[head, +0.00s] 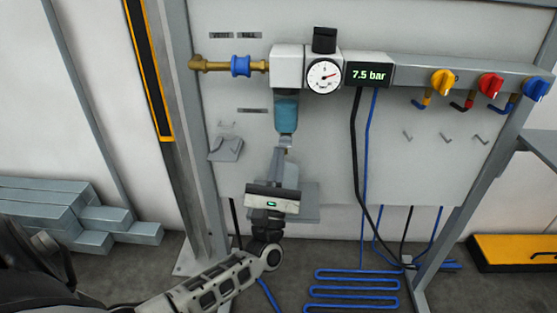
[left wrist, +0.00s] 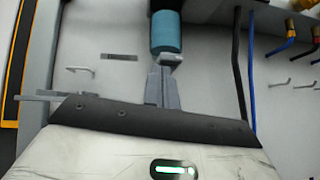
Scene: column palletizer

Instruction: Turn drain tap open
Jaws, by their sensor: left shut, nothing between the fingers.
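The teal filter bowl (head: 287,115) hangs under the grey regulator block (head: 286,65) on the panel. A small grey drain tap (head: 286,141) is at the bowl's lower end. In the left wrist view the bowl (left wrist: 166,33) is at the top centre, with the tap (left wrist: 172,59) just below it. My left gripper (head: 280,152) points up from below, and its fingers are shut with nothing between them. In the left wrist view its fingertips (left wrist: 160,70) are right at the tap; I cannot tell whether they touch it. My right gripper is not in view.
A round gauge (head: 324,76) and a display reading 7.5 bar (head: 369,75) are beside the block. Yellow (head: 442,81), red (head: 490,85) and blue (head: 536,88) valves are at right. Black and blue hoses (head: 365,150) hang right of my gripper.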

